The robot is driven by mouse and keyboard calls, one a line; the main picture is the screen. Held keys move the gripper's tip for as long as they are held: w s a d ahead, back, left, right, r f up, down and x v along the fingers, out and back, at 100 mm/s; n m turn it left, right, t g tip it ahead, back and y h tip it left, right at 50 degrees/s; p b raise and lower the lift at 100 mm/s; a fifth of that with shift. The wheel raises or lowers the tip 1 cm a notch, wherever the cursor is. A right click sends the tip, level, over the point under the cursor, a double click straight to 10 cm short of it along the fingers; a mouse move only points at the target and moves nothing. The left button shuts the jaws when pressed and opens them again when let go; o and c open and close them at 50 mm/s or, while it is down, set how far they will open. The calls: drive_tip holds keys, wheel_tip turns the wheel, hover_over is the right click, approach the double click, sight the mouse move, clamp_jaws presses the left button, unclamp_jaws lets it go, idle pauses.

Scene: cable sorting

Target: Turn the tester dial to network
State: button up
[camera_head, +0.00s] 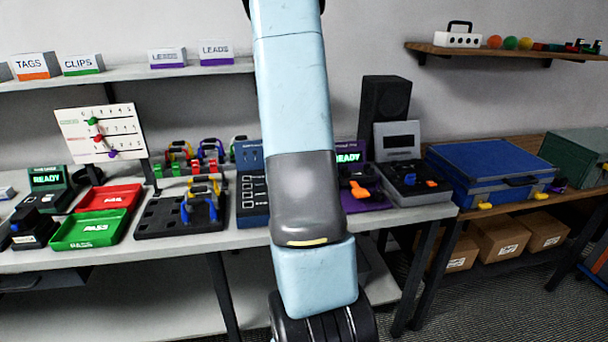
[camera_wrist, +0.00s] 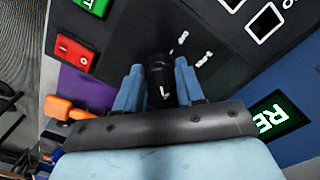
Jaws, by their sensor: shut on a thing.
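The tester (camera_wrist: 125,45) fills much of the wrist view as a dark panel. Its black round dial (camera_wrist: 160,72) stands between my two blue fingers. My gripper (camera_wrist: 160,82) is shut on the dial, with one finger on each side. A short white mark shows on the dial's near side. Small white markings lie just beyond the dial, too small to read, so I cannot tell which setting it points to.
In the wrist view a red switch (camera_wrist: 77,53) and an orange part (camera_wrist: 66,108) lie left of my fingers. A cable rack (camera_head: 155,220), red tray (camera_head: 108,190) and green tray (camera_head: 70,241) stand further left.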

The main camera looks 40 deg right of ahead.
drive_tip(key=o, duration=1)
drive_tip(key=shift+o, duration=0.2)
drive_tip(key=shift+r, duration=0.1)
wheel_tip(320, 180, up, 14)
drive_tip(key=shift+f, duration=0.25)
